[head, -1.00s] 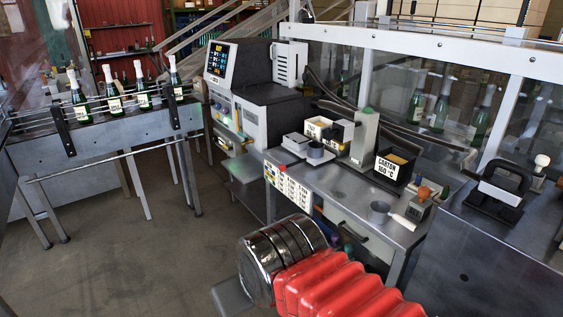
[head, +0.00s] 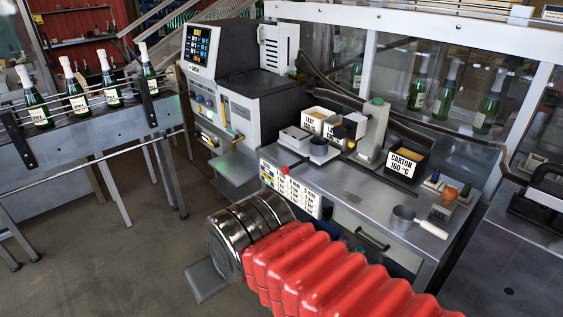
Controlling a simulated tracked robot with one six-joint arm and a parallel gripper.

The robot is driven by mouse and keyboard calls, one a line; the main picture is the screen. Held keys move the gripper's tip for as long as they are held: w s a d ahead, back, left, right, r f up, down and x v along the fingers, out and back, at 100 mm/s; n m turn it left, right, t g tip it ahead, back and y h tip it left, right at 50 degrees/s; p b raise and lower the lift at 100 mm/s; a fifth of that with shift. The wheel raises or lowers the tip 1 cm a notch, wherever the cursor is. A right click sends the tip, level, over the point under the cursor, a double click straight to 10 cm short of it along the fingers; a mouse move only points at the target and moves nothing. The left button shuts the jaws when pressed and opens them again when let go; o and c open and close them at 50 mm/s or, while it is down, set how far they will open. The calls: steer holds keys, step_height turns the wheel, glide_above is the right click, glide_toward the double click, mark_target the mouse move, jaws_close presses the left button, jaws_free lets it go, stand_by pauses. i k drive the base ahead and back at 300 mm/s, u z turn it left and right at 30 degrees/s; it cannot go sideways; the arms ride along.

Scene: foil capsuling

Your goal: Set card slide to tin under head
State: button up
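A white card strip (head: 291,190) with several lines of small print is fixed along the front edge of the steel bench. A small red knob (head: 285,170) sits at its upper edge, towards the left; the print is too small to read, so its setting cannot be told. The capsuling machine (head: 240,100) stands behind and left of the strip, with a lit screen (head: 198,48). My arm, with red bellows and chrome rings, reaches across the lower picture in front of the bench. My gripper's fingers do not show.
The bench holds pale labelled bins (head: 318,122), a black bin (head: 405,165) marked "CARTON 160 °C", a grey post (head: 374,130) and a handled cup (head: 403,217). Bottles (head: 106,80) stand on a conveyor at left. Floor (head: 110,270) is open between conveyor and bench.

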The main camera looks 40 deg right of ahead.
mark_target(294, 138)
steer(key=i, duration=1)
steer(key=u, duration=0.4)
